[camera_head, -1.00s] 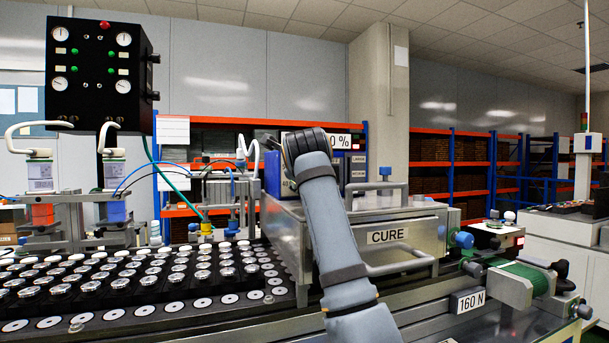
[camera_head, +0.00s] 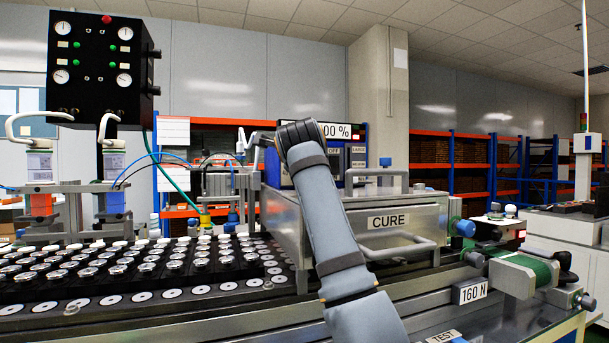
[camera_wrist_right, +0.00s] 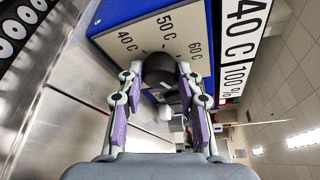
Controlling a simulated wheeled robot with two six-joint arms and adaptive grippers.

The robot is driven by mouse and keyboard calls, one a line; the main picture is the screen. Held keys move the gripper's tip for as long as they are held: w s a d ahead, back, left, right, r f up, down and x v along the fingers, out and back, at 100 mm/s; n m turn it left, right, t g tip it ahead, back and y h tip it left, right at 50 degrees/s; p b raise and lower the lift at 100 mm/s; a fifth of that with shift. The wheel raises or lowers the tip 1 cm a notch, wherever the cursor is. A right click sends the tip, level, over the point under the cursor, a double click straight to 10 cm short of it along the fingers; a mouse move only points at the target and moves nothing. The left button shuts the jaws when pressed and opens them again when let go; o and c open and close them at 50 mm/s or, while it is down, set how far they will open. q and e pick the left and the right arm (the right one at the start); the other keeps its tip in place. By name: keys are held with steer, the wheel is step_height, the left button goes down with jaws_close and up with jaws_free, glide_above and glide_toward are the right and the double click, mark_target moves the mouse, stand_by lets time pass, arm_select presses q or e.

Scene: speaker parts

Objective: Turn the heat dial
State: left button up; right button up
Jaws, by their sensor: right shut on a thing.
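The heat dial (camera_wrist_right: 160,68) is a dark round knob on a cream panel (camera_wrist_right: 120,45) marked 40 C, 50 C and 60 C in the right wrist view. My right gripper (camera_wrist_right: 160,82) has one finger on each side of the dial and is shut on it. The dial's pointer cannot be made out. In the head view my right arm (camera_head: 335,225) reaches up to the blue control box (camera_head: 273,170) and hides the dial and most of the panel. My left gripper is not in view.
A white sign (camera_wrist_right: 243,45) reading 40 C and 100% tops the box. A metal oven with a CURE label (camera_head: 388,221) and front handle stands right of my arm. A tray of several speaker parts (camera_head: 130,270) lies left. A black gauge panel (camera_head: 100,65) hangs above.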

steer(key=shift+f+n+t+b, duration=0.3)
steer(key=shift+n+t+b, duration=0.1)
steer(key=shift+n+b, duration=0.55)
steer(key=shift+b, duration=0.35)
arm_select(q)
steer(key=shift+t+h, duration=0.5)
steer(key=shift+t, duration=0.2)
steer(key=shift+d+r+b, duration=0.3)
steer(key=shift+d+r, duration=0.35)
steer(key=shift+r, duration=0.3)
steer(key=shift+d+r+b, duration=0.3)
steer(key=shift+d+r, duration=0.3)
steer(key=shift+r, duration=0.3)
arm_select(e)
steer(key=shift+r+n+t, duration=0.1)
steer(key=shift+n+t, duration=0.3)
steer(key=shift+n, duration=0.45)
steer(key=o, duration=1.2)
steer(key=shift+h, duration=0.4)
steer(key=shift+c, duration=0.2)
steer(key=shift+r, duration=0.1)
